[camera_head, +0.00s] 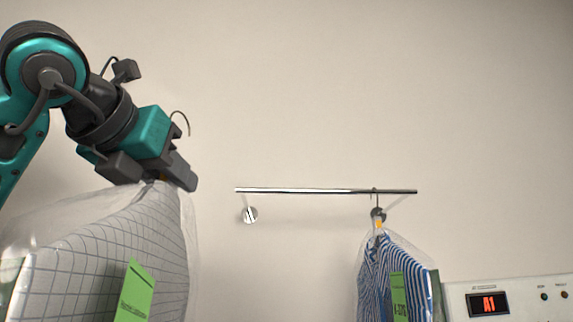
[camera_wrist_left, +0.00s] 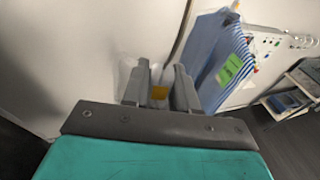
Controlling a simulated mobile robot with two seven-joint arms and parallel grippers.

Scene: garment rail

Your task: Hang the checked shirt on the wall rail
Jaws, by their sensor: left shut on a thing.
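My left gripper (camera_head: 178,172) is shut on the hanger neck of the checked shirt (camera_head: 95,265) and holds it up at the left of the head view. The shirt is white with dark grid lines, in clear plastic, with a green tag (camera_head: 135,292). Its hook (camera_head: 181,121) sticks up above the gripper, apart from the rail. The wall rail (camera_head: 300,190) is a short metal bar to the right of the gripper. In the left wrist view the fingers (camera_wrist_left: 160,78) have a small yellow piece between them. My right gripper is out of view.
A blue striped shirt (camera_head: 390,275) in plastic with a green tag hangs near the rail's right end; it also shows in the left wrist view (camera_wrist_left: 208,55). The rail's left and middle are bare. A white panel with a red display (camera_head: 488,303) is at the lower right.

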